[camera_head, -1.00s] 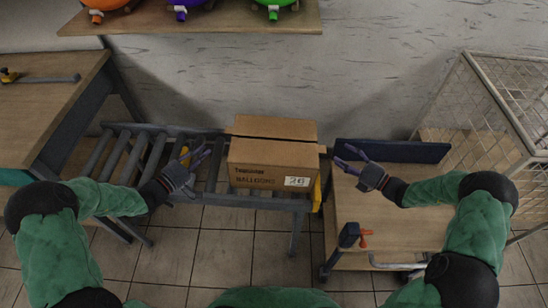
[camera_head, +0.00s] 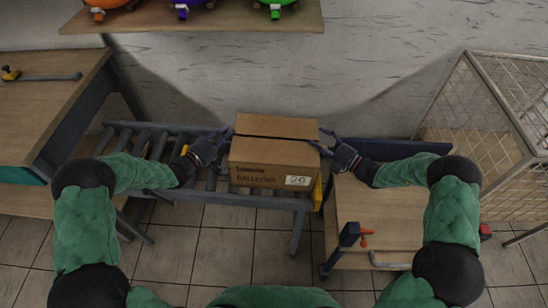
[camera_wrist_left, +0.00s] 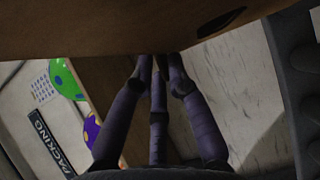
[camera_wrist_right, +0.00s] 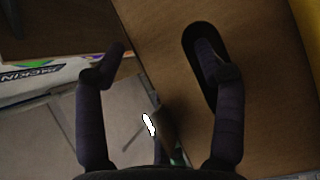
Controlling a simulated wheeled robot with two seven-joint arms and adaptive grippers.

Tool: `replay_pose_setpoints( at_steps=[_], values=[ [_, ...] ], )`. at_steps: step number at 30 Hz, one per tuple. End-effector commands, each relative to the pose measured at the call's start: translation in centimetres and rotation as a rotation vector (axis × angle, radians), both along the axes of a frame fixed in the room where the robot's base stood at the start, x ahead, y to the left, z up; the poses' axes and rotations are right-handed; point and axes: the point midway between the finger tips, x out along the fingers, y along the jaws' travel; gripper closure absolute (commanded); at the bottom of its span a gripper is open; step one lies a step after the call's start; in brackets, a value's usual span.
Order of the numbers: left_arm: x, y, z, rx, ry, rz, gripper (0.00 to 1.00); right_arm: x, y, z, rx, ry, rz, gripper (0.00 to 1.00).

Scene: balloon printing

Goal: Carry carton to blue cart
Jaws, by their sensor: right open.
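The brown cardboard carton (camera_head: 272,150), printed "BALLOONS" and labelled "26", sits upright on the roller conveyor (camera_head: 148,150). My left gripper (camera_head: 226,140) is at its left side. In the left wrist view its fingertips (camera_wrist_left: 160,68) are close together by the carton's edge (camera_wrist_left: 130,28); their grip is unclear. My right gripper (camera_head: 326,140) is open at the carton's right side. In the right wrist view one finger overlaps a dark oval hand hole (camera_wrist_right: 190,45) in the carton wall (camera_wrist_right: 265,90). The blue cart (camera_head: 385,215), with a wooden deck, stands right of the conveyor.
A wooden table (camera_head: 40,110) stands at the left. A wire mesh cage (camera_head: 490,120) stands at the right. A shelf (camera_head: 200,22) with orange, purple and green objects hangs above. The visible cart deck is clear.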

Motion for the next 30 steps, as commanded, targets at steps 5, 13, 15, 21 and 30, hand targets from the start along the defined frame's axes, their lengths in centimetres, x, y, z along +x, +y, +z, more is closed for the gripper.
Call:
replay_pose_setpoints(
  at_steps=[5,13,15,21,30],
  values=[
    [0.02,-0.02,0.01,0.000,0.000,0.000,0.83,0.03,0.00,-0.01,0.000,0.000,0.000,0.30],
    [0.00,-0.01,0.00,0.000,0.000,0.000,1.00,0.01,0.00,-0.01,0.000,0.000,0.000,0.82],
    [0.00,-0.01,0.01,0.000,0.000,-0.001,1.00,0.02,0.00,-0.02,0.000,0.000,-0.001,0.82],
    [0.00,-0.02,0.02,-0.001,-0.001,-0.001,1.00,0.01,0.00,-0.02,0.000,0.000,0.000,0.82],
    [0.01,-0.03,0.70,0.000,-0.002,-0.001,1.00,0.02,-0.01,0.64,-0.001,-0.001,0.000,0.83]
  ],
)
